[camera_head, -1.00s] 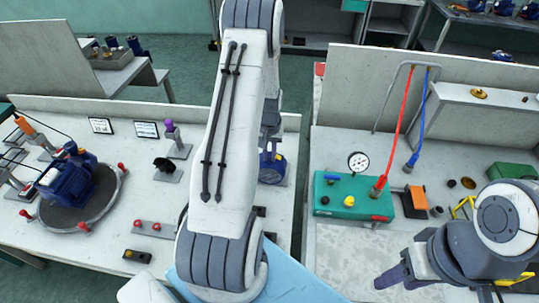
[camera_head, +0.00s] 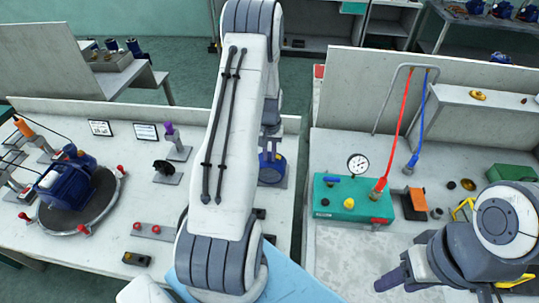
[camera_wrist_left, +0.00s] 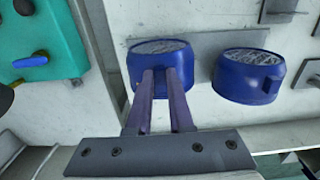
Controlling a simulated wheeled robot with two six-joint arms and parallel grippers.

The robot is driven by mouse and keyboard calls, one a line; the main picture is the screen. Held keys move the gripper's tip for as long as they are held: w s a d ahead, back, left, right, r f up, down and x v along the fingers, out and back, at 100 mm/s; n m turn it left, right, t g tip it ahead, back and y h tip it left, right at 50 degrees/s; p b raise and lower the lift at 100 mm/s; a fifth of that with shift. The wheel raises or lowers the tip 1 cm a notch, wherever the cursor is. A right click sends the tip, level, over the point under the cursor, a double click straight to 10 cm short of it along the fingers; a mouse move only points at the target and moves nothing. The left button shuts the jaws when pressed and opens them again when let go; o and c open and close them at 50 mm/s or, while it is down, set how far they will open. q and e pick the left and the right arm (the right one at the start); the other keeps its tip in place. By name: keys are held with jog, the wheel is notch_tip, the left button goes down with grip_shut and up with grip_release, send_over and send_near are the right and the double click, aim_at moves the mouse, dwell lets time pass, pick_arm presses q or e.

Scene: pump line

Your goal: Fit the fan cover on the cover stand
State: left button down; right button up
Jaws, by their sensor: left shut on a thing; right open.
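A blue round fan cover (camera_wrist_left: 160,47) with a grille top is between the two purple fingers of my left gripper (camera_wrist_left: 160,74) in the left wrist view. The gripper is shut on it. A second blue cover (camera_wrist_left: 247,78) stands to the right of it, apart from the fingers. A grey plate (camera_wrist_left: 205,50), perhaps the cover stand, lies behind and between them. I cannot tell whether the held cover rests on it. In the head view a blue cover (camera_head: 271,173) shows beside my left arm, which hides much around it. My right gripper (camera_head: 388,280) is open and empty at the lower right.
A green box with a gauge (camera_head: 350,200) stands on the right bench, across a gap from the left bench. A blue motor (camera_head: 68,185) sits on a round turntable (camera_head: 100,205) at the left. A red button panel (camera_head: 153,232) lies near my left arm.

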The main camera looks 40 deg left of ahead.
pick_arm(q)
jog(key=shift+w+a, duration=0.35)
jog(key=shift+w, duration=0.2)
jog(key=shift+w+a, duration=0.3)
jog(key=shift+w, duration=0.25)
jog(key=c, duration=0.7)
grip_release()
jog(key=shift+c, duration=0.2)
jog(key=shift+r+p, duration=2.1)
jog(key=shift+r, duration=0.95)
